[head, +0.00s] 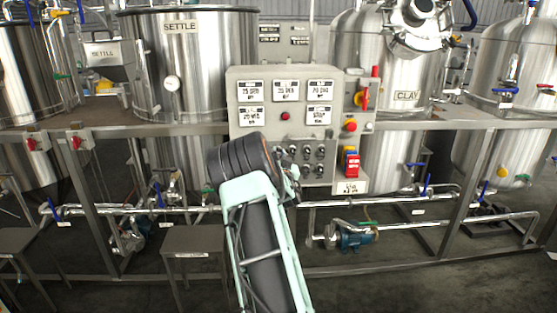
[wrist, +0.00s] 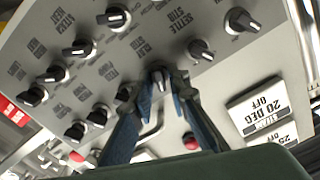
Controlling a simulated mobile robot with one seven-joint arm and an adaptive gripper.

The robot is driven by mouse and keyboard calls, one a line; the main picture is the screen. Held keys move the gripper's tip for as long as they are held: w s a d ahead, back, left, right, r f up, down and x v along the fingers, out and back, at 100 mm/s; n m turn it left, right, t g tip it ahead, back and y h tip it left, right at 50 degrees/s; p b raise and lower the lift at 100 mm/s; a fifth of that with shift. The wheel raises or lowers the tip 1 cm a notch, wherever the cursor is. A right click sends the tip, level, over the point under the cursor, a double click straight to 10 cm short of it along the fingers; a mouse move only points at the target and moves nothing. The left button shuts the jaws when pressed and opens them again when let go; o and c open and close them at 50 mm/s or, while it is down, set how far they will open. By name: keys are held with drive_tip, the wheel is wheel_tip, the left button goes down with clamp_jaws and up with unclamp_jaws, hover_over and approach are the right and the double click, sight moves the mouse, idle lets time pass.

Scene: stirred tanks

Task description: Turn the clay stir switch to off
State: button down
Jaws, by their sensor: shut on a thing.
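A grey control panel (head: 240,85) stands between the settle and clay tanks, with rows of dark rotary switches (head: 318,153) on its lower part. In the wrist view the panel face (wrist: 215,75) is tilted and its lettering upside down. My gripper (wrist: 161,82) is shut on a switch knob (wrist: 158,79), one finger on each side of it.
Other knobs stand close by, among them one to the right (wrist: 201,49). A red button (wrist: 190,142) is near the right finger. The clay tank (head: 407,120) and settle tank (head: 195,75) flank the panel. A rail (head: 440,123) and pipes cross below.

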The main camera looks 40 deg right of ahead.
drive_tip(key=n+b, duration=1)
drive_tip(key=b, duration=0.1)
drive_tip(key=shift+a+f, duration=0.1)
idle(0.5)
drive_tip(key=c, duration=2.1)
unclamp_jaws()
drive_tip(key=v, duration=1.2)
